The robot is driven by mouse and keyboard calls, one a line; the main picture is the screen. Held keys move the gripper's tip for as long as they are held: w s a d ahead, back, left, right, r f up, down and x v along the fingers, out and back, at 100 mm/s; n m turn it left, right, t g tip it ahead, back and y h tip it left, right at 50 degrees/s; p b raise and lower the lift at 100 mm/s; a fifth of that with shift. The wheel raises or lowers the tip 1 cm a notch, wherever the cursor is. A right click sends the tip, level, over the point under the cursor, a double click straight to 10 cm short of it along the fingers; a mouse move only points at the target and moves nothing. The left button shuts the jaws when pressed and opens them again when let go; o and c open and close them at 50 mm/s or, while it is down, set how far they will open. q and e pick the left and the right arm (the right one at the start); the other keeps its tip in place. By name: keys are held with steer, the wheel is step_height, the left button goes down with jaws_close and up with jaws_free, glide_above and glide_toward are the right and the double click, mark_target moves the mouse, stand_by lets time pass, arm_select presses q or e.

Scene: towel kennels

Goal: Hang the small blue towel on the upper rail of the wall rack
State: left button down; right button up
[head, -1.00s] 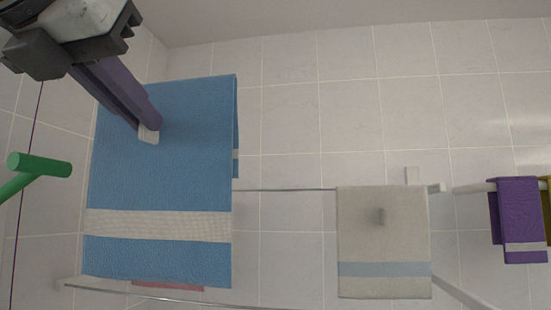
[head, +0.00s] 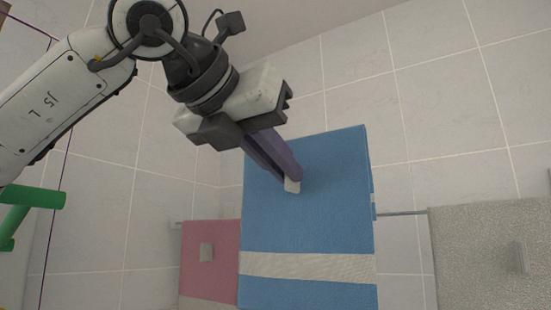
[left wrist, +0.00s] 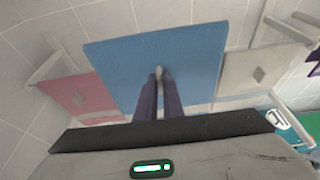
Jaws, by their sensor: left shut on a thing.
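My left gripper (head: 291,186) is shut on the blue towel (head: 300,220), with its fingers against the towel's front face above the white stripe. The towel hangs flat and spread, doubled over, and a strip of its back layer shows at the right edge. In the left wrist view, the fingertips (left wrist: 158,72) press on the towel (left wrist: 200,65). My right gripper is not in view.
A pink towel (head: 208,250) hangs left of the blue one, and a grey towel (head: 490,255) hangs to the right, with a narrow gap between. A white bracket (left wrist: 48,66) stands at left in the wrist view. A green bar (head: 38,197) is at far left.

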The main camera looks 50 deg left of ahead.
arm_select(q)
steer(key=shift+w+a+p, duration=0.2)
steer(key=shift+w+a, duration=0.15)
steer(key=shift+w, duration=0.7)
steer(key=shift+w+a+p, duration=0.2)
steer(key=shift+w+a, duration=0.1)
steer(key=shift+w, duration=0.7)
steer(key=shift+w+a+p, duration=0.2)
steer(key=shift+w+a, duration=0.15)
steer(key=shift+w, duration=0.7)
steer(key=shift+w+a+p, duration=0.15)
steer(key=shift+w+p, duration=0.05)
steer(key=shift+w, duration=0.35)
steer(key=shift+w+a+p, duration=0.15)
steer(key=shift+w, duration=0.4)
steer(key=shift+f+b, duration=1.5)
steer(key=shift+b, duration=0.05)
